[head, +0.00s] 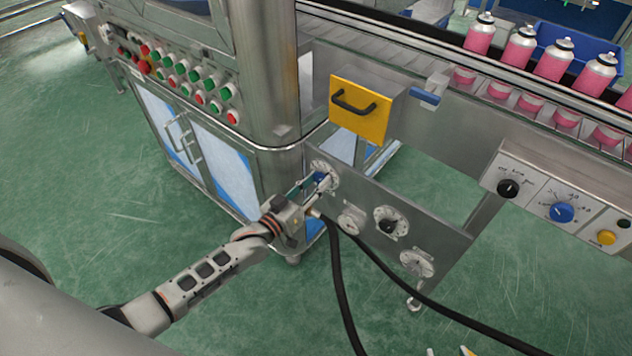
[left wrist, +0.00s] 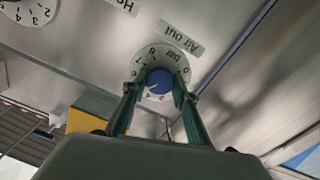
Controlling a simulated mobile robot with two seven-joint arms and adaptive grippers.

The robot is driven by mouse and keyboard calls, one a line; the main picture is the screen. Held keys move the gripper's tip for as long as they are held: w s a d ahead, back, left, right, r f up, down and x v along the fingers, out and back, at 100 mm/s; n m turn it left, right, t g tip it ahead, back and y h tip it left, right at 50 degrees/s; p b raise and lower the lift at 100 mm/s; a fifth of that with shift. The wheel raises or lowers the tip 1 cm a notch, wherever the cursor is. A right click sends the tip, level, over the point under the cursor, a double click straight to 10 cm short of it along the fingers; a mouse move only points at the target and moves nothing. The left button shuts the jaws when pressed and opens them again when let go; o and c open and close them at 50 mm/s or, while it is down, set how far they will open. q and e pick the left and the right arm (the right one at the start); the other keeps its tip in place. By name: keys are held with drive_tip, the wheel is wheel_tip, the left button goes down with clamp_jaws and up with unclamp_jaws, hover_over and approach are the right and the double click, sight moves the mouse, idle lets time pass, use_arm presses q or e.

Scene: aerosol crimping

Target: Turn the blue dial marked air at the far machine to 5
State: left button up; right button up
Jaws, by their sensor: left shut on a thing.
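The blue dial (left wrist: 160,82) sits on a round white scale marked bar, below a plate reading "Air out" (left wrist: 183,38) in the left wrist view. A white mark shows on the dial, at its lower left in that picture; the number it meets is too small to read surely. In the head view the blue dial (head: 319,177) is at the upper left of the grey panel, partly hidden by my left gripper (head: 314,186). My left gripper is shut on the dial, a finger on each side. My right gripper is not in view.
The grey panel (head: 446,242) carries other dials, one with a black knob (head: 388,226). A yellow box with a black handle (head: 376,122) is above it. Another blue dial (head: 559,212) is on the conveyor front at right. Black hoses (head: 340,290) hang before the panel.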

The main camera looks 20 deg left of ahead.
idle(0.3)
use_arm(q)
drive_tip(key=o, duration=1.1)
drive_tip(key=shift+s, duration=0.1)
drive_tip(key=v, duration=1.1)
drive_tip(key=shift+s+a, duration=0.15)
drive_tip(key=shift+s, duration=0.25)
